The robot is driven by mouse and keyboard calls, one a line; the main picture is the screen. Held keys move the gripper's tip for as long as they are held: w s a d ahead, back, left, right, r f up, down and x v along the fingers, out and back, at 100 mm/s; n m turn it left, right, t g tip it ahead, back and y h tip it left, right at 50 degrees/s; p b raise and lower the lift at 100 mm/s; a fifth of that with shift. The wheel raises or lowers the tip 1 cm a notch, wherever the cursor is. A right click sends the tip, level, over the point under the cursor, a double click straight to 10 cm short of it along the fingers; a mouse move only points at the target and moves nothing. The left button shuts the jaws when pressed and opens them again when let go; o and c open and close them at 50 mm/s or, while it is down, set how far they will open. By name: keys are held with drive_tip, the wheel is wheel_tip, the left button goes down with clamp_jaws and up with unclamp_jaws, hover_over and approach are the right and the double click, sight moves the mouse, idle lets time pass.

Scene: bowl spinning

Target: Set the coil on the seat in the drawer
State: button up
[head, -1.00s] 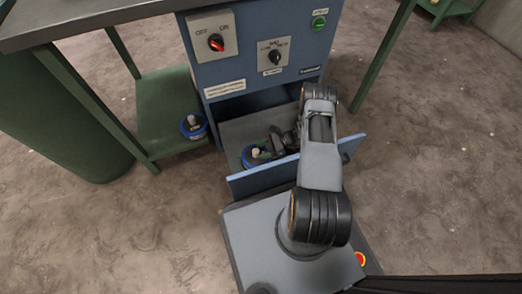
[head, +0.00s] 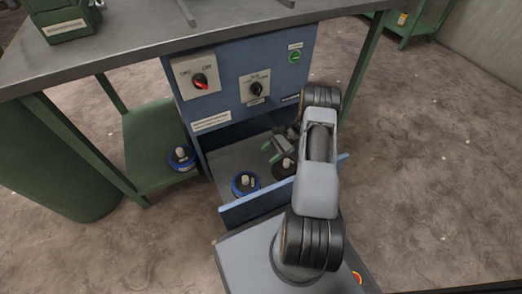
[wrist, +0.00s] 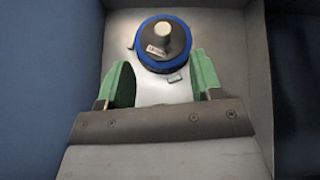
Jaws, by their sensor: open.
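The drawer (head: 262,204) is pulled open below the blue cabinet. A coil with a blue rim, dark top and pale knob (head: 245,184) stands upright on the drawer floor at the left. A dark round thing with a pale knob (head: 284,166) is to its right, partly hidden by my arm; I cannot tell whether it is the seat. My gripper (head: 273,152) is open and empty above the drawer. In the wrist view its green fingers (wrist: 159,84) are spread, and a blue-rimmed coil (wrist: 163,46) stands beyond the tips, not between them.
Another blue-rimmed coil (head: 181,158) stands on the green shelf (head: 150,135) left of the cabinet. The cabinet front has a red rotary switch (head: 199,81), a dark knob (head: 256,89) and a green button (head: 295,57). The tabletop (head: 140,50) overhangs above. Drawer walls flank the gripper.

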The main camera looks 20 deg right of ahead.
drive_tip(key=s+a+r+n+g+h, duration=0.1)
drive_tip(key=s+a+r+n+h, duration=0.2)
drive_tip(key=r, duration=0.7)
drive_tip(key=a+r+n+g+h, duration=0.1)
drive_tip(key=a+r+n+h, duration=0.3)
drive_tip(key=r, duration=0.5)
drive_tip(key=s+a+r+n+t+h, duration=0.4)
drive_tip(key=s+r+n, duration=0.5)
drive_tip(key=s, duration=0.3)
drive_tip(key=shift+s+a+r+t+h, duration=0.15)
drive_tip(key=shift+a+r+t+h, duration=0.3)
drive_tip(key=shift+r+t, duration=0.25)
drive_tip(key=shift+r, duration=0.1)
